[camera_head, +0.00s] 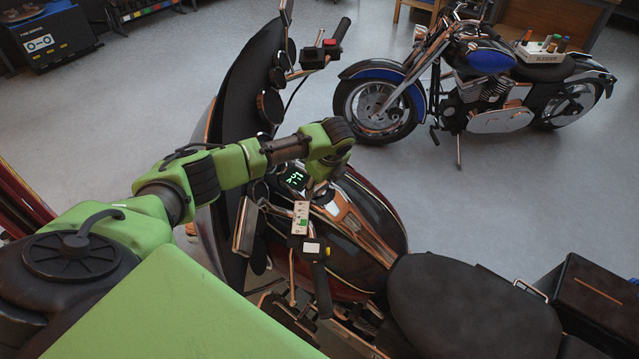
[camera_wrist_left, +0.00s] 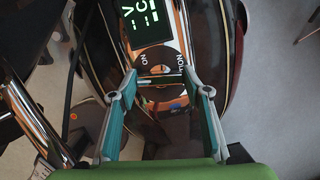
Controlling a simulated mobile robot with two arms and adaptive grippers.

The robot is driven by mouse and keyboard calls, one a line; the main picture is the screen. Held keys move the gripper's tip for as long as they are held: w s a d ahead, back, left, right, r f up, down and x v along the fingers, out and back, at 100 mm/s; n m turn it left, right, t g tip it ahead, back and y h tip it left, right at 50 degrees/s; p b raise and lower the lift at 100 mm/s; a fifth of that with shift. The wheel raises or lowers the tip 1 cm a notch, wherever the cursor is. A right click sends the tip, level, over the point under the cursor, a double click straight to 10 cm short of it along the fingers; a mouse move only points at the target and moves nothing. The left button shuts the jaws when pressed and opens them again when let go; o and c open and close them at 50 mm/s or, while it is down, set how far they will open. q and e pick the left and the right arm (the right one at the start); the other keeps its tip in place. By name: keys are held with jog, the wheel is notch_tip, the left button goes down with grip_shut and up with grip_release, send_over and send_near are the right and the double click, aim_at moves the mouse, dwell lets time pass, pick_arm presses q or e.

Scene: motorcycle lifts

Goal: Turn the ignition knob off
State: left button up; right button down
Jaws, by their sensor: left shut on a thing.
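The ignition knob (camera_wrist_left: 161,81) is in the upper middle of the left wrist view, on a dark round dial (camera_wrist_left: 159,62). The dial has "ON" at its left and partly covered lettering at its right. My left gripper (camera_wrist_left: 160,76) has one finger on each side of the knob and is shut on it. In the head view my left arm reaches over the near motorcycle's tank (camera_head: 345,222), and its wrist hides the knob there. A lit green display (camera_head: 295,179) beside the dial also shows in the wrist view (camera_wrist_left: 146,17). My right gripper is not in view.
The near motorcycle's handlebar grips (camera_head: 340,31) and (camera_head: 322,290), mirrors and windshield (camera_head: 247,85) stand close around my arm. Its black seat (camera_head: 465,310) is at lower right. A blue motorcycle (camera_head: 480,80) stands behind, with open grey floor between.

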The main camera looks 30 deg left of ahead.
pick_arm(q)
jog(key=shift+n+g, duration=0.3)
jog(key=shift+n, duration=0.7)
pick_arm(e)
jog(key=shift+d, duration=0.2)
pick_arm(q)
jog(key=o, duration=1.1)
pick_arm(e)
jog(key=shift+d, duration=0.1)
pick_arm(q)
jog(key=v, duration=1.2)
jog(key=shift+d, duration=0.1)
